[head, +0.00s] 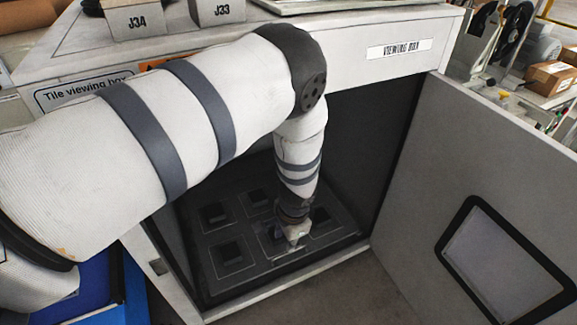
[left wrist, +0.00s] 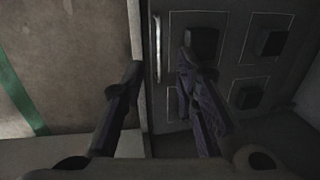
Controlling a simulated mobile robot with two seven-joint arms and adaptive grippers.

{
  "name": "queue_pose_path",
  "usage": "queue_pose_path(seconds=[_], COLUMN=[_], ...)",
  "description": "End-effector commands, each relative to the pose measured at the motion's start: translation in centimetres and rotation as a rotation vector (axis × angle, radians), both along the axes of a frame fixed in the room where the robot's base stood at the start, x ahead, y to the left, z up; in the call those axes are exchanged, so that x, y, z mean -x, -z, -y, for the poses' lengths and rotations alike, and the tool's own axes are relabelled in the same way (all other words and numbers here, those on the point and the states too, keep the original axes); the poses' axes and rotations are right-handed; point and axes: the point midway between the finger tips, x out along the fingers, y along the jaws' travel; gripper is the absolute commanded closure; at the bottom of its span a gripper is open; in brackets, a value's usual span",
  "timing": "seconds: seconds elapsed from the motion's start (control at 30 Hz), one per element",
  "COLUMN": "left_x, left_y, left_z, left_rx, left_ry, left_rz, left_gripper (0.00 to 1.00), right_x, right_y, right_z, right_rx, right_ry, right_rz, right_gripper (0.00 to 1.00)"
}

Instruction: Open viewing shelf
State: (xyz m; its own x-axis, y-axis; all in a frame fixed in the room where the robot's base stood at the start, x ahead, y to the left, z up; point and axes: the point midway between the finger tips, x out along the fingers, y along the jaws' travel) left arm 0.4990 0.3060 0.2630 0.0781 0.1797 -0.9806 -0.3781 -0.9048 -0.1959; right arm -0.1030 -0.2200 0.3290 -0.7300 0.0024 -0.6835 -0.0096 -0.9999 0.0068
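The viewing box (head: 418,47) stands with its front open. Inside, low down, is the dark viewing shelf (head: 250,272), with several dark square blocks in outlined cells. My left arm reaches down into the box, and my left gripper (head: 297,235) is over the shelf's front part. In the left wrist view the left gripper (left wrist: 160,62) has its two fingers apart. A thin pale handle bar (left wrist: 157,50) on the shelf's front edge shows between the fingertips. I cannot tell whether either finger touches it. My right gripper is out of view.
The box door (head: 430,180), with a dark-framed window, is swung open to the right. Blocks labelled J34 (head: 137,22) and J33 (head: 217,10) stand on top of the box. Floor shows in front of the opening. A blue container (head: 95,285) is at the lower left.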

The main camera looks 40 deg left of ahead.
Motion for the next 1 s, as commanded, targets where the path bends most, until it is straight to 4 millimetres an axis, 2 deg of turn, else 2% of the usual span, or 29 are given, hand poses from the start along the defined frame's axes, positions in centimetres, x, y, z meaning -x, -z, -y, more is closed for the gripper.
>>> queue_pose_path(seconds=[0.03, 0.2, 0.4, 0.73, 0.77, 0.87, 1.0], left_x=[0.1, -0.2, -0.5, -0.6, -0.6, -0.5, -0.5], left_y=[2.0, 6.4, 9.2, 9.6, 9.6, 9.6, 9.6], left_z=[-0.2, -1.0, -1.6, -1.7, -1.7, -1.7, -1.7], left_rx=[0.000, 0.001, 0.001, 0.002, 0.002, 0.002, 0.002], left_ry=[0.000, 0.000, 0.000, -0.001, -0.001, -0.001, -0.001], left_rz=[-0.007, -0.007, -0.003, -0.001, -0.001, -0.001, -0.001], left_gripper=[0.73, 0.73, 0.73, 0.73, 0.77, 1.00, 1.00], right_x=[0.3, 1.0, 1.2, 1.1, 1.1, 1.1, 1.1], right_y=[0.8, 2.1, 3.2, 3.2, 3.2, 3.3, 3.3], right_z=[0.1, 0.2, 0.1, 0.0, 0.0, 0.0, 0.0], right_rx=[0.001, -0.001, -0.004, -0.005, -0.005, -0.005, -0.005], right_ry=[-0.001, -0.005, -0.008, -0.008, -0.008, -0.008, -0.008], right_rz=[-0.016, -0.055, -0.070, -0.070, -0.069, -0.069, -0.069], right_gripper=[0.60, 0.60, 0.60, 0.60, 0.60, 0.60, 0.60])
